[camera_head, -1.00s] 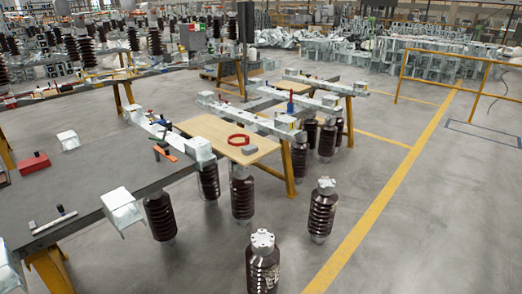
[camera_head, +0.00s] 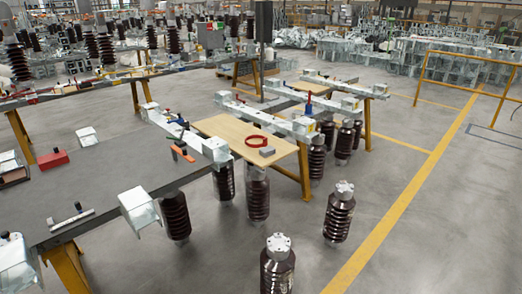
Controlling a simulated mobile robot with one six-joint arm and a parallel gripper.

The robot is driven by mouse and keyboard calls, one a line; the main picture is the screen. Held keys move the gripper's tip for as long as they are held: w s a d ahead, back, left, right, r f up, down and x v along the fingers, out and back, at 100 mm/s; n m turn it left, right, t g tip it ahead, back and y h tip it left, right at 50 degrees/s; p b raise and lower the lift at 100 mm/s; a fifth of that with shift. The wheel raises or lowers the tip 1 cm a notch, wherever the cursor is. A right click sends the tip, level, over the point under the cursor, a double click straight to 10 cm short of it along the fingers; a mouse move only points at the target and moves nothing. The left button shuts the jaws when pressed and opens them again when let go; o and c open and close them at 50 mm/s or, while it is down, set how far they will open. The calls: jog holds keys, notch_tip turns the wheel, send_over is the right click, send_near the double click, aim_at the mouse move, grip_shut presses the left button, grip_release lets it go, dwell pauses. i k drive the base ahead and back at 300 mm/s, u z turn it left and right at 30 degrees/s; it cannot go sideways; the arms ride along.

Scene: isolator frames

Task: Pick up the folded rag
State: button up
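No thing shows clearly as a folded rag. A small grey block-like item (camera_head: 267,151) lies on the light wooden tabletop (camera_head: 215,125), just beside a red ring (camera_head: 256,141); at this size I cannot tell whether it is cloth. My gripper is not in view, so its state and anything in it are hidden.
A grey table (camera_head: 95,185) with a red box (camera_head: 53,159) and tools fills the left. Galvanized beams (camera_head: 185,134) run beside the wooden top. Dark ribbed insulators stand on the floor, one at front centre (camera_head: 277,268), another (camera_head: 339,215) behind it. Floor right is mostly clear.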

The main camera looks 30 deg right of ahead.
aim_at(266, 151)
jog(key=i, duration=0.9)
jog(key=z, duration=0.05)
